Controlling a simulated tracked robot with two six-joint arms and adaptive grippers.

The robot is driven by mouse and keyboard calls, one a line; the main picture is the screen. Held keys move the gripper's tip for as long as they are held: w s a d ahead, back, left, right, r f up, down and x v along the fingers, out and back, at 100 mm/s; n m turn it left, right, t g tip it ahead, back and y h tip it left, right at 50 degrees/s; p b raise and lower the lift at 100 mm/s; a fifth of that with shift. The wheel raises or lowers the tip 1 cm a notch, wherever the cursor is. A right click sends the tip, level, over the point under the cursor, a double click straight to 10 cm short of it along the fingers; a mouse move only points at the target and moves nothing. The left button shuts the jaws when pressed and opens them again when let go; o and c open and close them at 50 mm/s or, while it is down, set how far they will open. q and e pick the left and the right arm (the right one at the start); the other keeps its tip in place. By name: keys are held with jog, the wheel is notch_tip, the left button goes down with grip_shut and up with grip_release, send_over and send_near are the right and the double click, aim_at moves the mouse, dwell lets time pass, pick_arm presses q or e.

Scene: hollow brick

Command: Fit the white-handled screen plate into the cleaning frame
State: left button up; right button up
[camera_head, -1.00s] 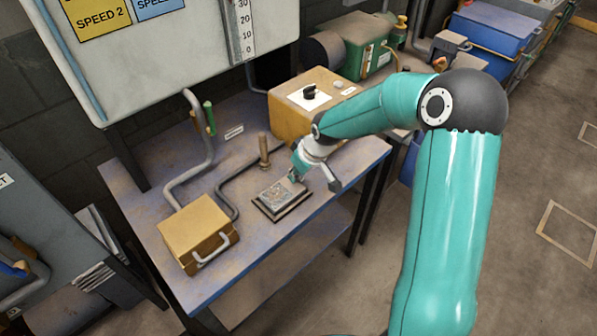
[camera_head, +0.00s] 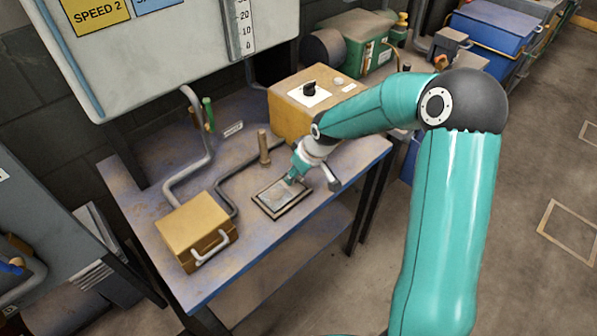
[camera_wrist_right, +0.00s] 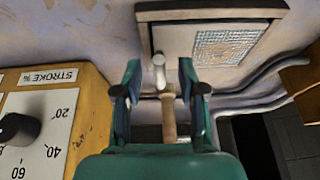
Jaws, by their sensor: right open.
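The screen plate (camera_wrist_right: 225,47) has a light border, a silvery mesh and a white handle (camera_wrist_right: 158,72) at its edge. It lies inside the dark-rimmed cleaning frame (camera_wrist_right: 205,14) on the bench and looks flat there. In the head view, the plate (camera_head: 277,196) sits within the rim of the frame (camera_head: 268,212). My right gripper (camera_wrist_right: 160,66) is open, with its fingertips on either side of the white handle; I cannot tell whether they touch it. In the head view, the right gripper (camera_head: 291,178) is over the plate's far right edge. My left gripper is out of view.
A wooden-looking peg (camera_head: 264,147) stands behind the frame. A yellow box with a handle (camera_head: 195,230) is to the left, and a yellow control box with a black knob (camera_head: 310,100) is behind. Grey pipes (camera_head: 197,165) run along the bench. The bench front is clear.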

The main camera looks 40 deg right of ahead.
jog(key=v, duration=1.2)
dwell(0.3)
